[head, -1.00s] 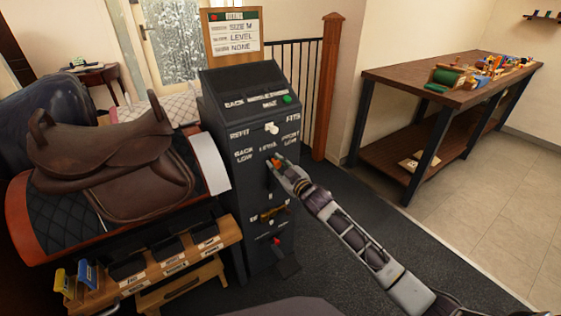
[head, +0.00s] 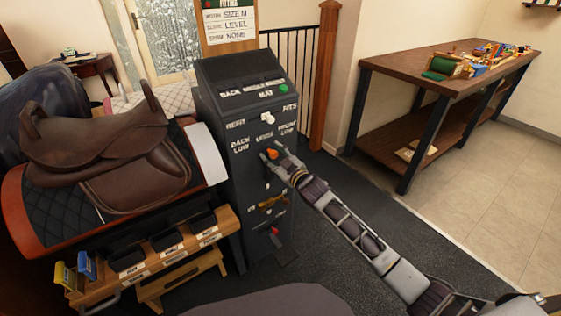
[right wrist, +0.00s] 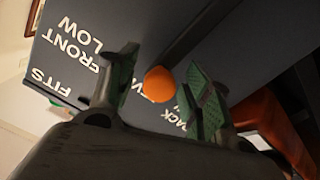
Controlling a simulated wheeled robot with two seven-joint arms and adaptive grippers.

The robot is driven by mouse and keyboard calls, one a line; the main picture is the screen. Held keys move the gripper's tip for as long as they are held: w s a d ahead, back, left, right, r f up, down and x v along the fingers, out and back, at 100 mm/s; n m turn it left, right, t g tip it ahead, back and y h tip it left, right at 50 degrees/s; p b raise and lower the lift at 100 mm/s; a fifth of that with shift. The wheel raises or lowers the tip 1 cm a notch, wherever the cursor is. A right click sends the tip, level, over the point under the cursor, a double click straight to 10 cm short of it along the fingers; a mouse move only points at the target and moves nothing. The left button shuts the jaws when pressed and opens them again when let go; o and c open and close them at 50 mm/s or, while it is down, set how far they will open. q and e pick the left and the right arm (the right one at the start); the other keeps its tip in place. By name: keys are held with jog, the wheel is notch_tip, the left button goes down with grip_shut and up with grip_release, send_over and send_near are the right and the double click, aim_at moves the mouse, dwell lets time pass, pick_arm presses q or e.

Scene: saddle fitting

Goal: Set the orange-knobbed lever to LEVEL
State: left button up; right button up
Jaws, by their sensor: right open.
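The lever's orange knob (head: 272,154) sits on the front of the dark control cabinet (head: 248,190), just below the LEVEL label (head: 265,137). BACK LOW is to its left and FRONT LOW to its right. My right gripper (head: 270,157) is at the knob. In the right wrist view the orange knob (right wrist: 159,84) lies between the two open green-padded fingers (right wrist: 160,95), with a gap on either side. The knob covers part of the LEVEL lettering there. My left gripper is not in view.
A white knob (head: 267,119) and a green button (head: 283,89) are higher on the cabinet. A brass handle (head: 272,203) and a red knob (head: 275,230) are lower. A saddle (head: 100,150) on its stand is at left, and a workbench (head: 440,75) is at right.

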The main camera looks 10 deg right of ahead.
jog(key=shift+s, duration=0.1)
jog(key=v, duration=1.1)
jog(key=shift+s, duration=0.4)
jog(key=shift+d, duration=0.1)
dwell(0.6)
